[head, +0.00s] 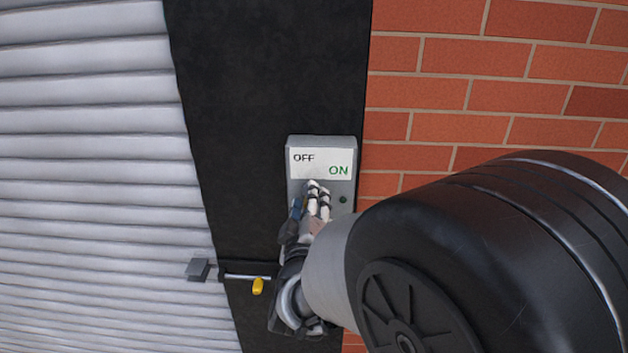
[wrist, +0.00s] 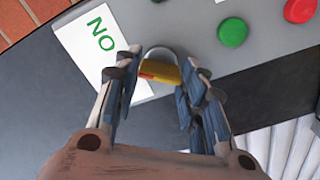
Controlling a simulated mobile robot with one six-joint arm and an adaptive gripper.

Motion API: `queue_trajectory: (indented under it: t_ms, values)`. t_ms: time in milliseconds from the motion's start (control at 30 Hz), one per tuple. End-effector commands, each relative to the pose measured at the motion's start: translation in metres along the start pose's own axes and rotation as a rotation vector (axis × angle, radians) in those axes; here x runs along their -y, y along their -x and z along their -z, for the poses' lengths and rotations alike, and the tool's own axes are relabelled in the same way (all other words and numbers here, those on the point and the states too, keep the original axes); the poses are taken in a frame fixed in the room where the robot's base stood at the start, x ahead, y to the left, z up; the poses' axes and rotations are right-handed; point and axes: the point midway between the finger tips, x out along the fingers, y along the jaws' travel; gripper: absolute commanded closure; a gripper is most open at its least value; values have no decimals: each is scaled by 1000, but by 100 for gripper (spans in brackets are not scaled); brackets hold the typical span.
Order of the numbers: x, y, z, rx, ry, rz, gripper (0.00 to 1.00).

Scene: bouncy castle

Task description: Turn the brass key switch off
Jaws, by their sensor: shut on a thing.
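The grey switch box (head: 348,225) is fixed to a dark post. Its white label (head: 320,163) reads OFF at the left and ON at the right. In the wrist view, the brass key (wrist: 160,74) lies crosswise between the fingertips, in front of a round metal collar (wrist: 159,52). My gripper (head: 318,187) is at the box just below the label and shut on the key; it also shows in the wrist view (wrist: 157,71). In the head view my fingers hide the key, and its exact angle is hard to tell there.
A green button (wrist: 232,32) and a red button (wrist: 300,10) are on the box face. A bolt with a yellow padlock (head: 258,286) is below left. A grey roller shutter (head: 85,150) is at left, a brick wall (head: 460,95) at right.

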Motion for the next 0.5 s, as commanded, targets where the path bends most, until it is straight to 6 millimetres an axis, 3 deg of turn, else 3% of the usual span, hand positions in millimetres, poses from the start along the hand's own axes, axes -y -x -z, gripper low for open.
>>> queue_trajectory:
  t_ms: [500]
  values:
    - [-1, 0, 1, 0, 445, 0, 86]
